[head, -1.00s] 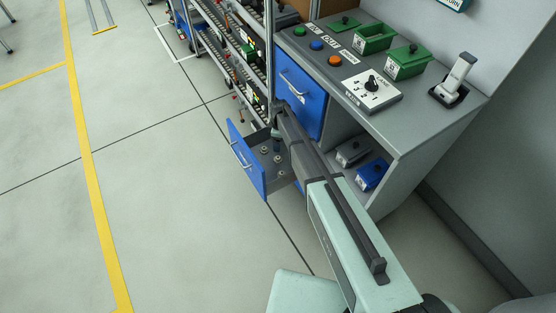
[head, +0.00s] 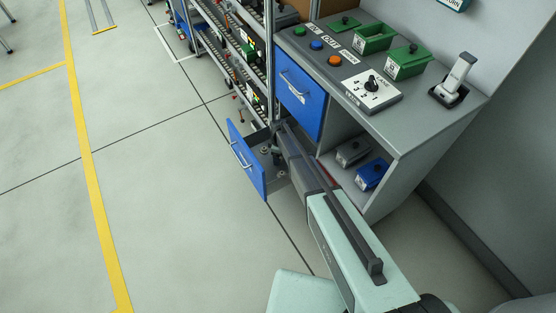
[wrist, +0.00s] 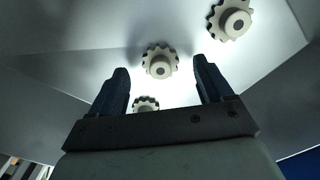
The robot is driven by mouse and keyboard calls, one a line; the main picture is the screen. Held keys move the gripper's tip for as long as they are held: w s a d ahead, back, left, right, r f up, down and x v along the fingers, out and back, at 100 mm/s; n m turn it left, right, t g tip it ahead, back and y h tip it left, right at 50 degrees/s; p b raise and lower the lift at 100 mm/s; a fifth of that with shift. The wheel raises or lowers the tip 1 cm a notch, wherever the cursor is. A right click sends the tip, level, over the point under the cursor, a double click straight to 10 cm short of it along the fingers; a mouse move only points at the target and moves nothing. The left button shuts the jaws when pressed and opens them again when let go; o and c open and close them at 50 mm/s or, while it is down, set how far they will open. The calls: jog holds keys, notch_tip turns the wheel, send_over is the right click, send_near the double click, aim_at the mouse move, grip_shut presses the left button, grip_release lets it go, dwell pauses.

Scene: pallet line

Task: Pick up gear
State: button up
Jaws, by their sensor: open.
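Three pale, toothed gears lie on the drawer floor in the wrist view: a middle gear (wrist: 160,62), an upper right gear (wrist: 231,19) and a lower gear (wrist: 145,104) partly hidden by my gripper's base. My gripper (wrist: 161,68) is open and empty, with the middle gear showing between its two dark fingertips. I cannot tell how far above the gears the fingers are. In the head view my gripper (head: 276,154) is down in the open drawer (head: 247,160), and my arm hides part of the inside.
The drawer's blue front and side walls surround the gripper closely. The grey workbench (head: 440,115) stands to the right, with green bins (head: 407,63) and a switch box (head: 372,89) on top. A blue bin (head: 372,175) sits on its lower shelf. A roller rack (head: 225,50) stands behind.

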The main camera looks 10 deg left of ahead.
jog(key=shift+f, duration=0.95)
jog(key=shift+c, duration=0.3)
jog(key=c, duration=1.1)
